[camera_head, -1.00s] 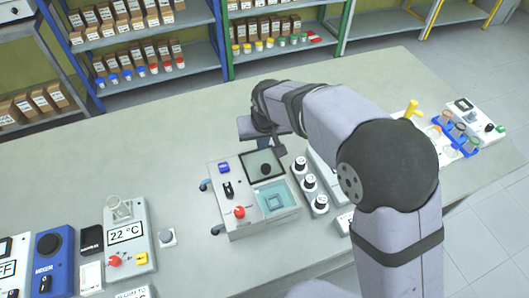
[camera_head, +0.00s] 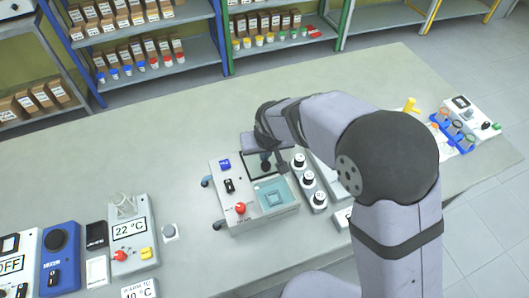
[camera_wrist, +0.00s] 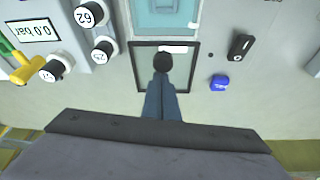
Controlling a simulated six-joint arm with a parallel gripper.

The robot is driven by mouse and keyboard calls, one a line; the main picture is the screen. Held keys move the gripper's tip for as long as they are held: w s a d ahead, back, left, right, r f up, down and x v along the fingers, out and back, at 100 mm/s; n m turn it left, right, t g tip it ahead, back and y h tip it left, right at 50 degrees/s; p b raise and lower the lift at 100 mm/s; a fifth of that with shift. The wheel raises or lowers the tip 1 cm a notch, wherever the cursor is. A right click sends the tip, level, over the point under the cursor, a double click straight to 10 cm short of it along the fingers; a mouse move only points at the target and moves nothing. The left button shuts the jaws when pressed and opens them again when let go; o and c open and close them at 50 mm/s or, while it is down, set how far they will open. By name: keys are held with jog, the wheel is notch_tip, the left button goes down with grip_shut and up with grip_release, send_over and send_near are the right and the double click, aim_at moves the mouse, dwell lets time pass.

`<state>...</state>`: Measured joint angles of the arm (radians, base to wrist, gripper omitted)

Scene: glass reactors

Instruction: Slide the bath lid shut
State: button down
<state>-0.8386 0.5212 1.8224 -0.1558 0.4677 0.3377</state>
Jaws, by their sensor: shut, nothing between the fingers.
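The bath (camera_head: 226,208) is a grey box with a red knob, a black switch and a blue tag. Its teal water opening (camera_head: 273,193) is uncovered. The lid (camera_wrist: 138,68) is a dark-framed panel behind the opening; in the head view my gripper partly covers it. A round black knob (camera_wrist: 163,62) stands on the lid. My gripper (camera_wrist: 161,84) is shut and empty, its fingertips over the lid right at the knob, on the side away from the water. I cannot tell whether they touch it. The gripper also shows in the head view (camera_head: 267,164).
A 22 °C unit (camera_head: 130,235) is on the left. A rack with coloured holders (camera_head: 452,130) is far right. The bench behind the bath (camera_head: 160,140) is clear.

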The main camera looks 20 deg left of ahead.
jog(key=s+d+b, duration=0.2)
jog(key=s+d, duration=0.6)
jog(key=shift+b, duration=0.35)
jog(key=shift+s+d+f, duration=0.1)
jog(key=shift+d+f, duration=0.05)
jog(key=w+a+p, duration=0.1)
jog(key=w+a, duration=0.2)
jog(key=w, duration=0.1)
jog(key=b+v, duration=0.2)
jog(key=v, duration=0.8)
jog(key=shift+r, duration=0.4)
jog(key=shift+s, duration=0.15)
